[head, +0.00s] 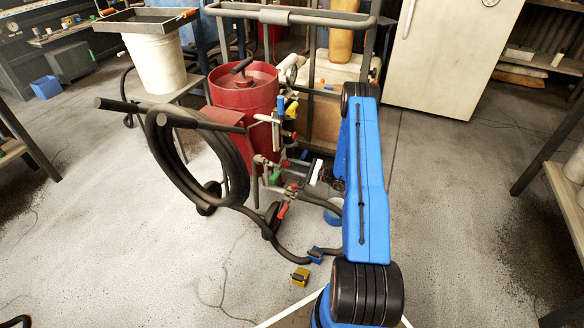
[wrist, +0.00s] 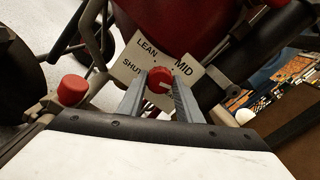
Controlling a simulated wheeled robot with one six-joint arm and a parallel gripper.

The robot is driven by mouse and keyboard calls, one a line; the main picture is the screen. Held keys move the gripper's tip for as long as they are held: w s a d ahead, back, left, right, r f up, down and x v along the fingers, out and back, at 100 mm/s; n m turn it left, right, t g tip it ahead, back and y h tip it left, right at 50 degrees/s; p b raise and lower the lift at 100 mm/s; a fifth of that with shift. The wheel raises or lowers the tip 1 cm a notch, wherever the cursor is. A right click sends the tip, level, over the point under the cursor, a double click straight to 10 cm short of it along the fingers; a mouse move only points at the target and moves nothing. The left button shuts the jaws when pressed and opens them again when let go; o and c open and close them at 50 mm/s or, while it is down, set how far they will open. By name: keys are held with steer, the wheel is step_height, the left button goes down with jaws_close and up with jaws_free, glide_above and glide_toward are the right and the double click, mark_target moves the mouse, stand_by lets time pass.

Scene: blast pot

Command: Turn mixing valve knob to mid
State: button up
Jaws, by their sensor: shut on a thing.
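In the wrist view, the red mixing valve knob (wrist: 160,76) sits in front of a white label plate (wrist: 133,58) reading LEAN, MID and SHUT; another word at the lower right is mostly hidden. The knob has a white mark on its right side, pointing right, below the word MID. My gripper (wrist: 159,84) is shut on the knob, one grey finger on each side. In the head view, the red blast pot (head: 243,90) stands in its frame. My blue arm reaches its valve side, and the knob cannot be made out there.
A second red knob (wrist: 73,90) is left of my gripper in the wrist view. A black hose coil (head: 195,155) hangs at the pot's left. A white bucket (head: 155,60) stands behind left. Floor at the right is clear.

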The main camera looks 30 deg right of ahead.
steer(key=n, duration=0.4)
steer(key=shift+s, duration=0.1)
steer(key=shift+f+n, duration=0.1)
steer(key=shift+n, duration=2)
steer(key=o, duration=1)
steer(key=shift+o, duration=0.2)
steer(key=shift+s, duration=0.1)
steer(key=v, duration=1.7)
steer(key=shift+s+d, duration=0.1)
steer(key=shift+d, duration=0.05)
